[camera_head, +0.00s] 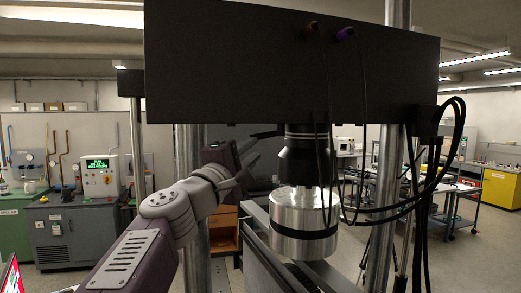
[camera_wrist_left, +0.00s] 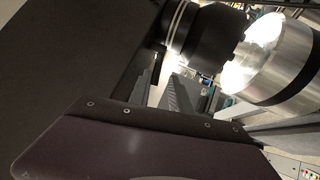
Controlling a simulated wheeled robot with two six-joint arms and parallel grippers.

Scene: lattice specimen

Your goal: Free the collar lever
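The black collar (camera_head: 305,160) hangs below the large black crosshead, above a shiny metal cylinder (camera_head: 303,222) with a dark band. A short dark lever (camera_head: 266,134) sticks out from the collar to the left. My left gripper (camera_head: 250,153) is just left of the collar, below the lever's outer end; its fingers look apart, with nothing seen between them. In the left wrist view the collar (camera_wrist_left: 205,38) and the cylinder (camera_wrist_left: 268,62) lie beyond the gripper's fingers (camera_wrist_left: 185,92). The lever cannot be made out clearly there. My right gripper is not in view.
The black crosshead (camera_head: 290,65) spans above, between metal columns (camera_head: 190,150). Black cables (camera_head: 440,150) loop down at the right and past the collar. A control cabinet (camera_head: 85,215) stands at the back left. Benches and a yellow cabinet (camera_head: 502,188) stand at the back right.

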